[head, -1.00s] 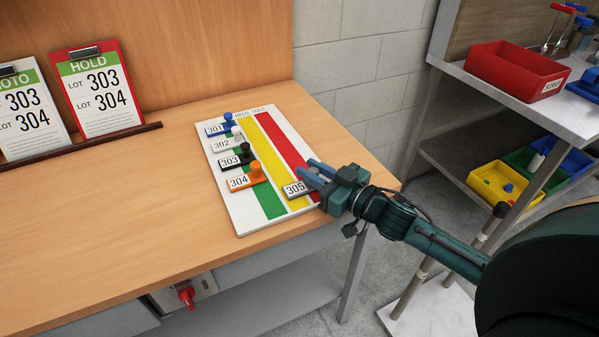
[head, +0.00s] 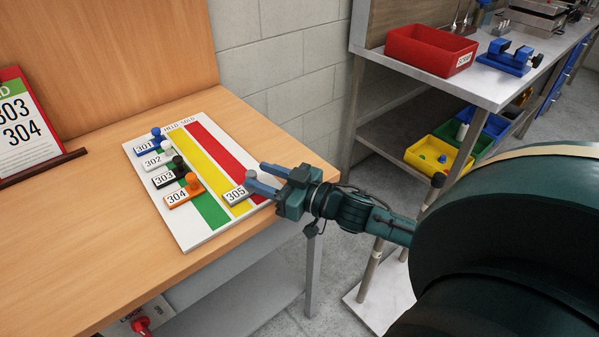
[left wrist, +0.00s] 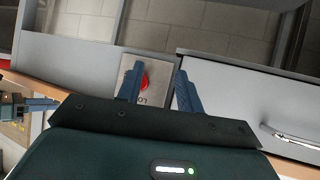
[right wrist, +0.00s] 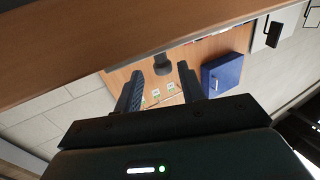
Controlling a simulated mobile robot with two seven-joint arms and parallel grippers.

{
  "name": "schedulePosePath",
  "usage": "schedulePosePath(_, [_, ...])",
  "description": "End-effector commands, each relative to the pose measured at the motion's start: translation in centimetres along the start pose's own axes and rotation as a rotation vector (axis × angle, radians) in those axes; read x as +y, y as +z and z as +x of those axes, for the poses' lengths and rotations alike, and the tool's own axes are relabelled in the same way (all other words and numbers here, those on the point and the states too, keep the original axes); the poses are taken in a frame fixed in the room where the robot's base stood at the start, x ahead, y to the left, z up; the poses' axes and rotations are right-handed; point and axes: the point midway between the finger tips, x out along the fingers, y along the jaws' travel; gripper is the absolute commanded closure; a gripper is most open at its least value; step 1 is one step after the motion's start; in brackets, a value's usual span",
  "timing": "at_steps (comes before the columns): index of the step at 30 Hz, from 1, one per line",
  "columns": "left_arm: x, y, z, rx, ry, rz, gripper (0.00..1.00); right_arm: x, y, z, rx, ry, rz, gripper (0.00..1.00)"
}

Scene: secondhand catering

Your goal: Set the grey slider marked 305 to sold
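The grey slider marked 305 (head: 236,195) lies at the near end of the board (head: 195,240), over the yellow stripe by the red edge. Its grey knob (head: 251,177) stands at my right gripper's (head: 262,178) fingertips. That gripper comes from the right, fingers apart. In the right wrist view a dark grey round post (right wrist: 162,65), seemingly this knob, shows between the open fingers; contact cannot be told. The red stripe (head: 220,150) is the board's rightmost. My left gripper (left wrist: 155,80) is open and empty in its wrist view, and out of the head view.
Sliders 301 (head: 146,147), 302 (head: 155,160), 303 (head: 166,178) and orange 304 (head: 180,195) sit along the green stripe. A red rotary switch (head: 141,326) is below the table. A side bench with a red bin (head: 430,50) stands right.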

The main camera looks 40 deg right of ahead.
Motion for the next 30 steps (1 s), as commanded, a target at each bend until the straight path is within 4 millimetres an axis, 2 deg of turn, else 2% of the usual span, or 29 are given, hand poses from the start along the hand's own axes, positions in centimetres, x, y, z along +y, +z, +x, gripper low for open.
schedulePosePath(6, [0.1,0.0,0.1,0.006,0.005,0.004,0.64,0.0,0.3,-4.1,-0.006,0.001,0.002,0.60])
schedulePosePath(15, [0.2,0.0,0.1,0.009,0.009,0.006,0.64,0.1,0.2,-8.6,-0.006,0.003,0.000,0.60])
schedulePosePath(21, [0.2,0.0,0.1,0.009,0.009,0.006,0.64,0.1,0.0,-10.0,-0.002,0.003,-0.002,0.60])
schedulePosePath(30, [0.2,0.0,0.1,0.009,0.008,0.006,0.64,0.1,0.0,-10.2,-0.001,0.002,-0.002,0.60])
